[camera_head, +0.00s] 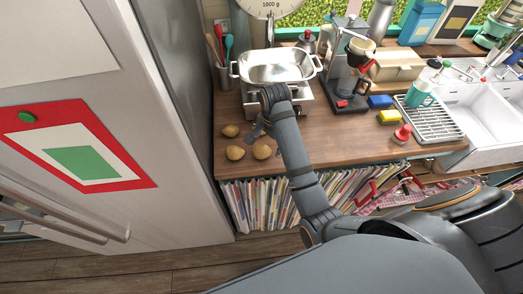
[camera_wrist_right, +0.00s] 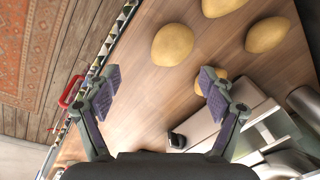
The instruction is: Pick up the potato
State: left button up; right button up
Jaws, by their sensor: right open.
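Several yellow-brown potatoes lie on the wooden counter. In the head view one potato (camera_head: 230,131) is at the back left, one (camera_head: 235,153) at the front left and one (camera_head: 262,149) at the front right. In the right wrist view they show as a large potato (camera_wrist_right: 172,45), another to its right (camera_wrist_right: 267,35) and one at the top edge (camera_wrist_right: 222,7). A further potato (camera_wrist_right: 221,74) is partly hidden behind a finger. My right gripper (camera_head: 257,130) is open and empty beside the potatoes; its spread fingers also show in the right wrist view (camera_wrist_right: 161,78). My left gripper is out of view.
A scale with a metal pan (camera_head: 277,73) stands behind the potatoes. The fridge (camera_head: 178,120) rises close on the left. The counter's front middle is clear.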

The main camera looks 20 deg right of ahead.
aim_at(260, 150)
jog(key=shift+m, duration=0.9)
jog(key=w+r, duration=0.1)
jog(key=a+r, duration=0.1)
jog(key=r, duration=0.1)
jog(key=shift+w+a+r, duration=0.15)
jog(key=shift+w+a, duration=0.05)
jog(key=shift+w, duration=0.2)
jog(key=f+p, duration=0.1)
jog(key=f, duration=0.4)
jog(key=shift+w+f, duration=0.15)
jog(key=shift+w, duration=0.05)
jog(key=shift+a+f+p, duration=0.15)
jog(key=shift+p, duration=0.15)
jog(key=f, duration=0.1)
jog(key=f+p, duration=0.2)
jog(key=f, duration=0.1)
jog(key=shift+s+a, duration=0.1)
jog(key=shift+a, duration=0.2)
jog(key=shift+f, duration=0.5)
jog(key=c, duration=1.3)
